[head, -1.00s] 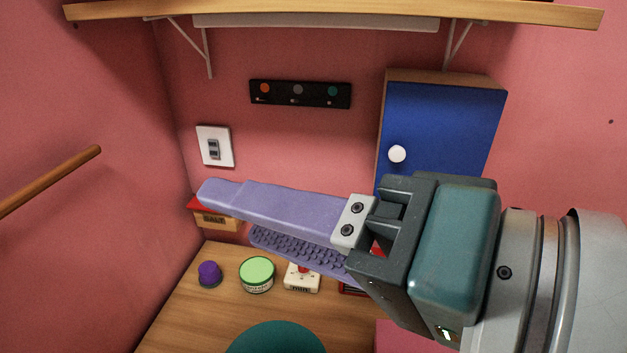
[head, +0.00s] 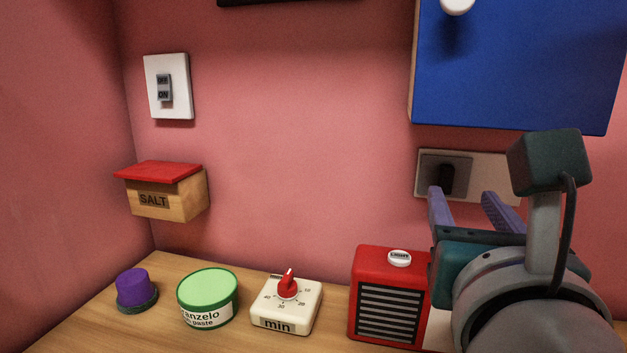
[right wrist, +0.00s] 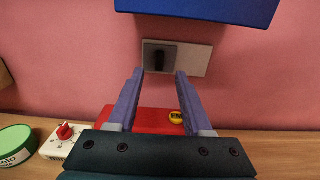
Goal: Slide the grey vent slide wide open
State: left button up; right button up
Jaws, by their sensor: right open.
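The grey vent slide (head: 430,173) is on a pale plate (head: 483,167) on the pink wall, below the blue cabinet. A dark upright handle (head: 446,179) stands out from it. The slide covers the left part of the plate, and the right part is bare. The right wrist view also shows the slide (right wrist: 149,56) and its handle (right wrist: 159,59). My right gripper (head: 460,193) is open and empty, its two purple fingers pointing at the plate. In the right wrist view the fingertips (right wrist: 159,72) lie either side of and below the handle; contact cannot be told. My left gripper is not in view.
A red box with a grille (head: 390,307) stands on the wooden counter (head: 250,340) below the vent. A timer (head: 286,306), green tub (head: 208,297) and purple-topped item (head: 136,287) are left of it. The blue cabinet (head: 520,70) overhangs the vent.

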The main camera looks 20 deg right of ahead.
aim_at(449, 170)
jog(key=x, duration=0.8)
jog(key=shift+w+d+r+b, duration=0.1)
jog(key=shift+w+d+b, duration=0.05)
jog(key=shift+w+b, duration=0.15)
grip_shut()
dwell(1.0)
